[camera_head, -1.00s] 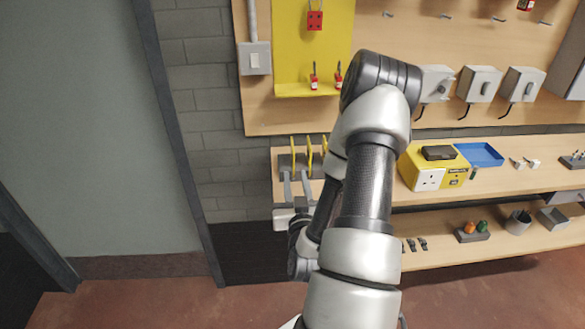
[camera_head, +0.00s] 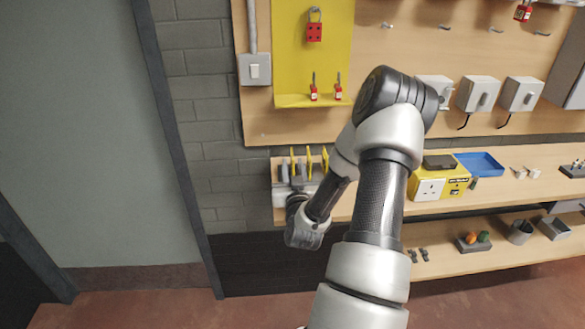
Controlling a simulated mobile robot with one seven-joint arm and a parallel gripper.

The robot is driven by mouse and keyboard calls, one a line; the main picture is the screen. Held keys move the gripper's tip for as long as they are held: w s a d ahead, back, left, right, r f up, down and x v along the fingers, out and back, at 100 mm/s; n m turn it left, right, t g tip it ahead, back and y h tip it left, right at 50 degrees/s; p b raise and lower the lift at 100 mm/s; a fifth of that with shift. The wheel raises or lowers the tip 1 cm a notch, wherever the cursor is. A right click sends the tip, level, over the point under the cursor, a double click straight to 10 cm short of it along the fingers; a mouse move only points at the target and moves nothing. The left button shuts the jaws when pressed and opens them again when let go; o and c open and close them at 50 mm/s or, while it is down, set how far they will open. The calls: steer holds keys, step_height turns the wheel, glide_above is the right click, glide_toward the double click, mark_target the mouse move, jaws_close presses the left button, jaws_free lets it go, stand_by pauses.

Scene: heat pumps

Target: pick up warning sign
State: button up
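Several thin yellow warning signs (camera_head: 309,159) stand upright, edge-on to me, in a dark grey rack at the left end of the upper shelf. The leftmost sign (camera_head: 292,155) is partly hidden low down by my gripper. My gripper (camera_head: 292,172) reaches in from the front at the rack. Its two fingers look apart, one to each side of the leftmost sign's line. I cannot tell whether they touch the sign. My wrist and forearm hide the shelf to the right of the rack.
A yellow socket box (camera_head: 430,187) and a blue tray (camera_head: 480,163) stand further right on the upper shelf (camera_head: 545,183). Red padlocks hang on a yellow board (camera_head: 290,50) above the rack. A brick wall (camera_head: 205,130) lies to the left.

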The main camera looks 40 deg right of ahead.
jaws_close()
